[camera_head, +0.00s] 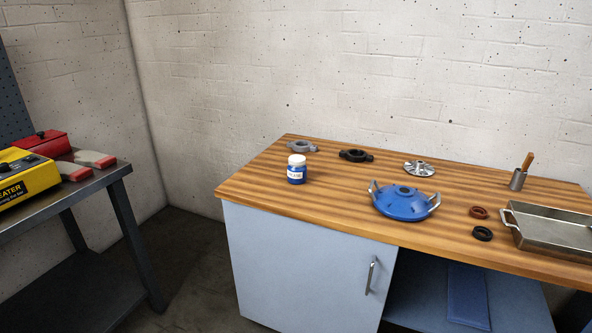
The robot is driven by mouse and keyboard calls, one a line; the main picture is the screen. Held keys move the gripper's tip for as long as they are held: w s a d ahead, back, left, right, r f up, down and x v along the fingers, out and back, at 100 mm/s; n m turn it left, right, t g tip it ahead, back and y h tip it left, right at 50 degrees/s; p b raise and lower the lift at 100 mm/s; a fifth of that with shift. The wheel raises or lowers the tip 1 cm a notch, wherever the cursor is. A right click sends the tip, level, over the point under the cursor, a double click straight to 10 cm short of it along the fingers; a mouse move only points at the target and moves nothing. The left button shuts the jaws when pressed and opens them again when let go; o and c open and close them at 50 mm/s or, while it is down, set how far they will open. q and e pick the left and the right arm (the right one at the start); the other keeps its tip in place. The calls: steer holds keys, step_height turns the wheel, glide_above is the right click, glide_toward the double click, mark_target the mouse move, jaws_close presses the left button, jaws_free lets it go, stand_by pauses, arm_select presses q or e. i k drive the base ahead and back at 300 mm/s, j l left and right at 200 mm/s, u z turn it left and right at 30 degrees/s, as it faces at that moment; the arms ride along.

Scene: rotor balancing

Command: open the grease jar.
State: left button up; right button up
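The grease jar (296,171) stands upright on the wooden bench top, near its left end. It has a blue body, a pale label and a white lid (297,159) that sits on top. Neither of my grippers shows in the head camera view, and nothing touches the jar.
On the wooden bench (330,200) are a grey clamp-like part (302,146), a black one (356,156), a silver flanged part (418,168), a blue two-handled housing (404,204), two rings (482,234), a metal cup (518,180) and a metal tray (550,240). A dark table (60,200) stands left.

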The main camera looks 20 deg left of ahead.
mark_target(297, 175)
steer(key=i+j+u, duration=0.25)
steer(key=i, duration=0.2)
steer(key=i+j+u, duration=0.1)
steer(key=i+u, duration=0.15)
steer(key=i, duration=0.25)
